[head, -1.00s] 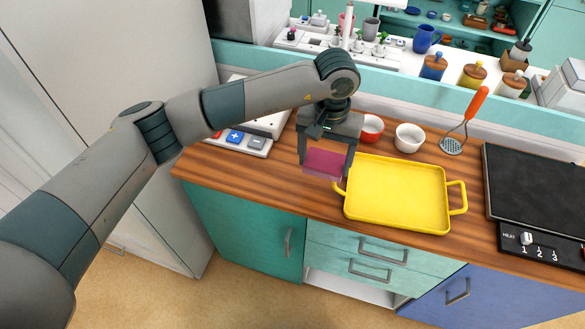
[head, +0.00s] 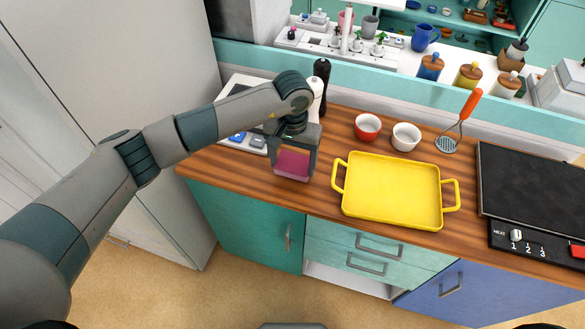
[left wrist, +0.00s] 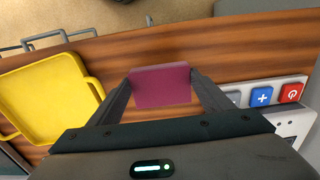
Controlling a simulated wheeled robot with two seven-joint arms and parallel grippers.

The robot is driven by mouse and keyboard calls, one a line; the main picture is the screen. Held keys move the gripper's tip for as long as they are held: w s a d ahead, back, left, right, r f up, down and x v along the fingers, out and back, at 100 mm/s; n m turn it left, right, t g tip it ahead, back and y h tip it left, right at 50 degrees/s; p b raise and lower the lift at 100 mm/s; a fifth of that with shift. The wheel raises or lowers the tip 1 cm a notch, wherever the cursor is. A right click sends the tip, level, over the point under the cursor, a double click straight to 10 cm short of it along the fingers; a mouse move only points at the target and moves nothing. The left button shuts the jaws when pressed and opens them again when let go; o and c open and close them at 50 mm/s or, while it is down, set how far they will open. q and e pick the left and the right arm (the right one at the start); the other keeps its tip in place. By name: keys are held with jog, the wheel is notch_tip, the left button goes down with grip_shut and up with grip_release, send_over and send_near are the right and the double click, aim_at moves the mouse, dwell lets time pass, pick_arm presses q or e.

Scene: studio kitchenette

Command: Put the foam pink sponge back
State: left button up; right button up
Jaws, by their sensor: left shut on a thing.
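The pink sponge (head: 292,164) is held between the fingers of my left gripper (head: 294,168), over the wooden counter to the left of the yellow tray. In the left wrist view the sponge (left wrist: 160,85) sits between the two fingertips (left wrist: 161,88), with wood grain behind it. I cannot tell how far it is above the counter. My right gripper is not in view.
The yellow tray (head: 390,190) lies right of the sponge. A red bowl (head: 367,127) and a white bowl (head: 406,136) stand behind it, with a masher (head: 462,120) and a black griddle (head: 530,180) further right. A panel with coloured buttons (left wrist: 262,96) is beside the gripper.

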aim_at(293, 166)
pick_arm(q)
notch_tip(293, 166, down, 3)
jog(key=shift+r+p, duration=0.1)
jog(key=shift+p, duration=0.75)
jog(key=shift+f, duration=0.4)
jog(key=shift+f+b, duration=0.2)
jog(key=shift+b, duration=0.1)
jog(key=o, duration=1)
jog(key=shift+r, duration=0.1)
jog(key=shift+c, duration=0.2)
jog(key=shift+r, duration=0.1)
